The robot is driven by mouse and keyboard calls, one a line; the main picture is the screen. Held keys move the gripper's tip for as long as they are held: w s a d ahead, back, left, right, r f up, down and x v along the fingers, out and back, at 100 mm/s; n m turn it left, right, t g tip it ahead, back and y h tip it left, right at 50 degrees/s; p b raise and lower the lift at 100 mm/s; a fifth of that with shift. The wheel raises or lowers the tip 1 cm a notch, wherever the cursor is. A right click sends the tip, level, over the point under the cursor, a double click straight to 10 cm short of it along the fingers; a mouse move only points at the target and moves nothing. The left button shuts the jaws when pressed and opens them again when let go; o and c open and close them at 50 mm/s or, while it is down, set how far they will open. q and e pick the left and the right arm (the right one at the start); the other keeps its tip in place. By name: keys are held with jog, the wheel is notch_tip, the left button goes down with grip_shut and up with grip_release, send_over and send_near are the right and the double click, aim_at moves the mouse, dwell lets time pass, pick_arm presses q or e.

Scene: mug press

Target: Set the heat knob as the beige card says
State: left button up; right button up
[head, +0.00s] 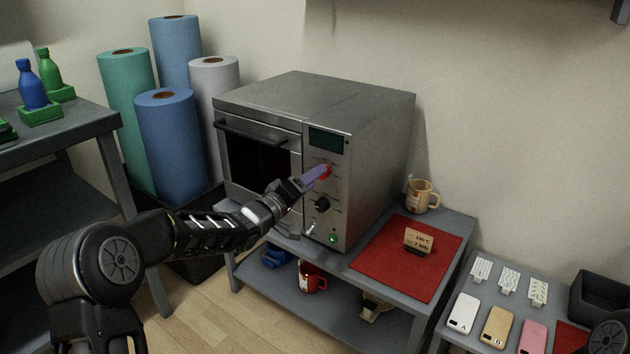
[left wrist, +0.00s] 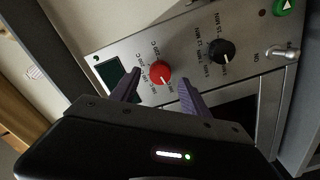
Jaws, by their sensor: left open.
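The red heat knob (head: 326,171) is on the front panel of the steel press oven (head: 365,130). In the left wrist view the red knob (left wrist: 160,73) has temperature labels around it; its white mark points toward the lower right, at a label too small to read surely. My left gripper (head: 317,174) is open, its purple fingers at either side of the knob; I cannot tell whether they touch it. The left gripper also shows in the wrist view (left wrist: 160,80). The beige card (head: 418,241) stands on the red mat and seems to read 190 C and 7 MIN. My right gripper is not visible.
Below the red knob are a black time knob (head: 321,204), a toggle switch (head: 310,229) and a green button (head: 333,239). A beige mug (head: 421,196) stands behind the red mat (head: 375,254). A red mug (head: 312,277) is on the lower shelf.

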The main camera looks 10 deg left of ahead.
pick_arm(q)
jog(key=shift+x, duration=0.95)
jog(key=shift+c, duration=0.4)
grip_shut()
